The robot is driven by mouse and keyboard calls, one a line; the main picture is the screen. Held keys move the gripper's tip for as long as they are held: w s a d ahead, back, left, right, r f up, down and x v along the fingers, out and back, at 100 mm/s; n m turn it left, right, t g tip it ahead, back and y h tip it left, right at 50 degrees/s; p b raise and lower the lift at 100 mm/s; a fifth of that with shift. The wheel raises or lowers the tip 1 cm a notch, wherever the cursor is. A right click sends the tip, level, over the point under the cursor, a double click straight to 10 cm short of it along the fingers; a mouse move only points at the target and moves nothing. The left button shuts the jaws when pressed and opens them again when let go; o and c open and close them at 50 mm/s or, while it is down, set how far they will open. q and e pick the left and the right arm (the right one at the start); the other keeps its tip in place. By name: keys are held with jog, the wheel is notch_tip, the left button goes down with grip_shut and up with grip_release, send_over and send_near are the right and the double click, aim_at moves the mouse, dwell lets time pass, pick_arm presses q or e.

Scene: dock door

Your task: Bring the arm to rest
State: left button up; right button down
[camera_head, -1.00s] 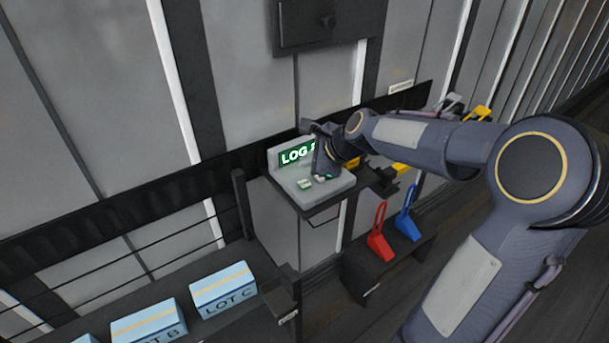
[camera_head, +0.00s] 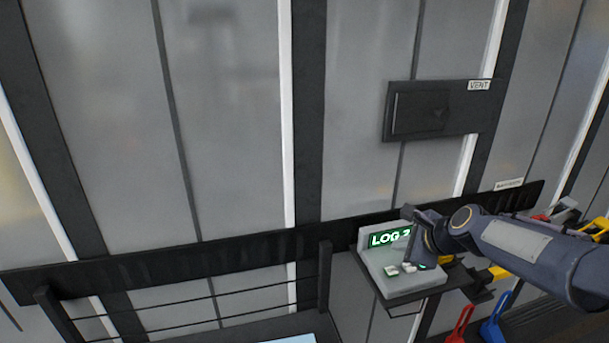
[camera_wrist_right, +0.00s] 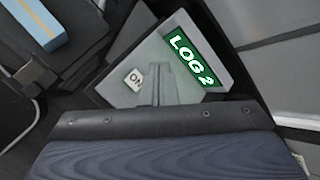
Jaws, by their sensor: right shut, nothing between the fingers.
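My right arm (camera_head: 525,245) comes in from the right in the head view. My right gripper (camera_head: 424,262) is shut and empty, over the right part of a grey console. My left gripper is not in view.
A dark shelf (camera_head: 432,286) carries the console. A vent box (camera_head: 440,110) is on the wall above. A red handle (camera_head: 460,325) and a blue handle (camera_head: 495,322) stand below right. A dark rail (camera_head: 150,262) runs along the wall. A blue box (camera_wrist_right: 35,22) shows in the wrist view.

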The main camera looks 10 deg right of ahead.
jog(key=s+a+f+n+g, duration=0.1)
jog(key=s+a+n, duration=0.3)
jog(key=s+n, duration=0.3)
jog(key=s+a+f+n+g, duration=0.1)
jog(key=s+a+n, duration=0.3)
jog(key=s+n, duration=0.3)
jog(key=s+a+f+n+g+y, duration=0.1)
jog(key=s+a+n, duration=0.3)
jog(key=s+n, duration=0.4)
jog(key=s, duration=0.5)
jog(key=shift+s, duration=0.4)
